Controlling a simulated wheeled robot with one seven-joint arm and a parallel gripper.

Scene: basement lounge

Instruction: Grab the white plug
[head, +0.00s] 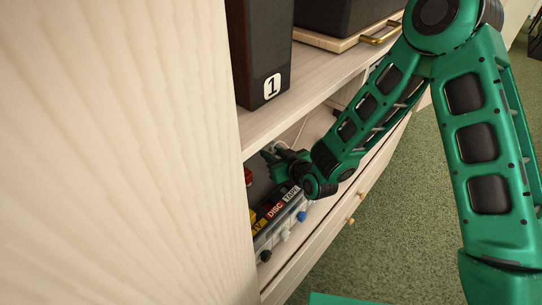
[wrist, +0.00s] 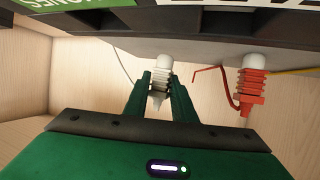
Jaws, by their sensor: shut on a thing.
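The white plug (wrist: 161,82) is in the middle of the wrist view, ribbed and pointing at the pale back panel of the audio box (wrist: 200,50). A white socket-like end shows just beyond it, and I cannot tell whether the plug is still seated there. My gripper (wrist: 160,90) has its two green fingers closed on either side of the plug. In the head view my gripper (head: 276,156) reaches behind the box (head: 276,208) on the shelf, and the plug cannot be made out there.
A red plug (wrist: 250,88) with a bent red cable sits to the right, and a yellow cable (wrist: 292,71) runs beside it. A thin white cable (wrist: 122,62) is on the left. A shelf board (head: 310,85) with a dark speaker (head: 262,50) overhangs the compartment. A tall wooden panel (head: 120,150) closes the left.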

